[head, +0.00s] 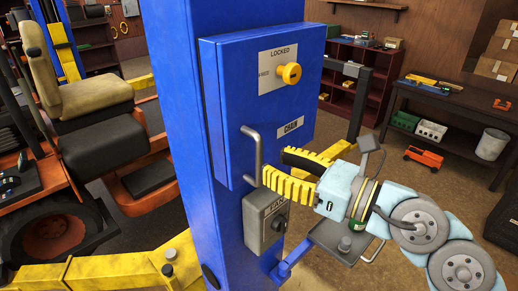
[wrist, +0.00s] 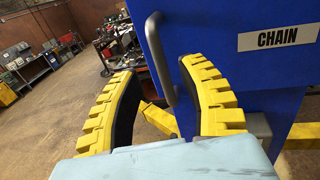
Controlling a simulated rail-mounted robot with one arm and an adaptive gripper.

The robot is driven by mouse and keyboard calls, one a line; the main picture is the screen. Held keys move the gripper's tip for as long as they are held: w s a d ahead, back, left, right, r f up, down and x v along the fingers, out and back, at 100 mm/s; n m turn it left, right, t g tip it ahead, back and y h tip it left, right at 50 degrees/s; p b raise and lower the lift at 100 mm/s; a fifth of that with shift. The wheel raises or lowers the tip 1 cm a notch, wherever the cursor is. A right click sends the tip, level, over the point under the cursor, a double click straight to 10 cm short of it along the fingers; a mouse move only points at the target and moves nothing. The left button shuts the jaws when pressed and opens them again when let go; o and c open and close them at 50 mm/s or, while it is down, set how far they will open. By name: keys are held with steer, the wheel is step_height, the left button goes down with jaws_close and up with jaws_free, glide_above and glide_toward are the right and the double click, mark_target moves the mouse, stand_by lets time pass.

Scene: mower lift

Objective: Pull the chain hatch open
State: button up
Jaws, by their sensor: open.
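The chain hatch (head: 225,85) is a blue panel on the blue column, with a "CHAIN" label; in the wrist view the hatch (wrist: 240,75) fills the upper right. It looks closed. Its grey bar handle (head: 252,155) stands upright at the hatch's lower left; the handle also shows in the wrist view (wrist: 161,62). A yellow knob (head: 291,73) sits on a plate reading "LOCKED". My gripper (head: 275,168) has yellow toothed fingers and is open. In the wrist view the handle appears between the spread fingers, close to the tips. I cannot tell whether they touch it.
A grey box (head: 265,222) is mounted on the blue column (head: 215,235) just below the hatch. A ride-on mower (head: 90,120) and a yellow lift arm (head: 120,268) stand at left. A dark workbench (head: 445,95) is at the back right.

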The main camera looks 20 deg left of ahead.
mark_target(259, 180)
steer(key=shift+w+a+p, duration=0.2)
steer(key=shift+a+p, duration=0.05)
steer(key=shift+a, duration=0.85)
steer(key=shift+w+a+p, duration=0.2)
steer(key=shift+a, duration=0.9)
jaws_close()
